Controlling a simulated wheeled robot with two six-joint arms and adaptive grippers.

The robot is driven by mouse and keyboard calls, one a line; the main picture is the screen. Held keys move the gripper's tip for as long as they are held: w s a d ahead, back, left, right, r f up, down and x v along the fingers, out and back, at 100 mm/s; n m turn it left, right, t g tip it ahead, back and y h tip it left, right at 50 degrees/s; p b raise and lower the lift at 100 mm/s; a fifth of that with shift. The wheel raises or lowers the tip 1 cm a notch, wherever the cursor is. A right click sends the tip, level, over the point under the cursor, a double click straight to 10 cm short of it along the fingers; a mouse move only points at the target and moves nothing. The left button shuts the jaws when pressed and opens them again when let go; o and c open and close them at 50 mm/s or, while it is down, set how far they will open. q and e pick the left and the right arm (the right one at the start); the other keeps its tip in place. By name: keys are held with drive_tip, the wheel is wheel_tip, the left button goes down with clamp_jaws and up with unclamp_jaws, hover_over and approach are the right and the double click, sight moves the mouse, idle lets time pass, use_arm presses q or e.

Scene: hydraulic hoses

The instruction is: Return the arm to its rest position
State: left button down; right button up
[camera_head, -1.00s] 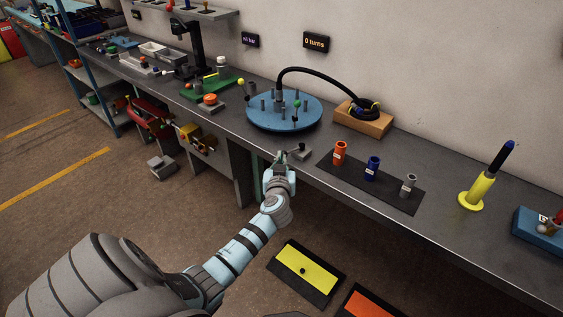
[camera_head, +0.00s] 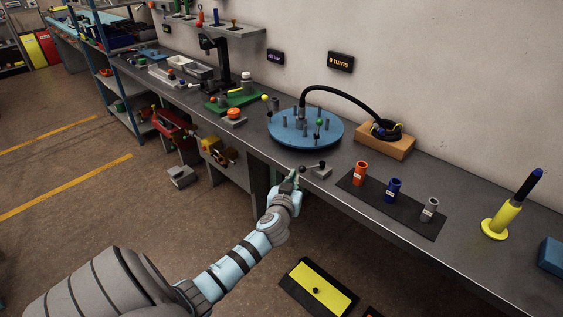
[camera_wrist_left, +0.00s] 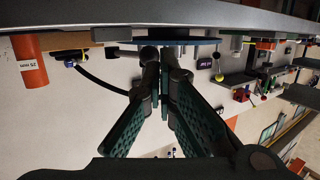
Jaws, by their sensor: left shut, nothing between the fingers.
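My left gripper (camera_head: 291,182) is at the front edge of the grey workbench (camera_head: 262,152), beside a small block with a black-knobbed lever (camera_head: 317,171). I cannot tell whether it touches the lever. In the left wrist view, the left gripper (camera_wrist_left: 163,58) has its dark green fingers drawn together at the tips, with nothing held. The bench edge (camera_wrist_left: 230,16) runs across the top of that view. My right gripper is not in view.
Behind the lever stands a blue round plate with pegs (camera_head: 285,135), with a black hose (camera_head: 350,97) arching to a wooden block (camera_head: 385,148). Orange (camera_head: 360,173), blue (camera_head: 393,191) and grey (camera_head: 430,210) sleeves stand on a dark mat. The floor in front is open around a yellow panel (camera_head: 325,290).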

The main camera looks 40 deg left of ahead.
use_arm(q)
drive_tip(key=v, duration=1.1)
drive_tip(key=shift+a, duration=0.35)
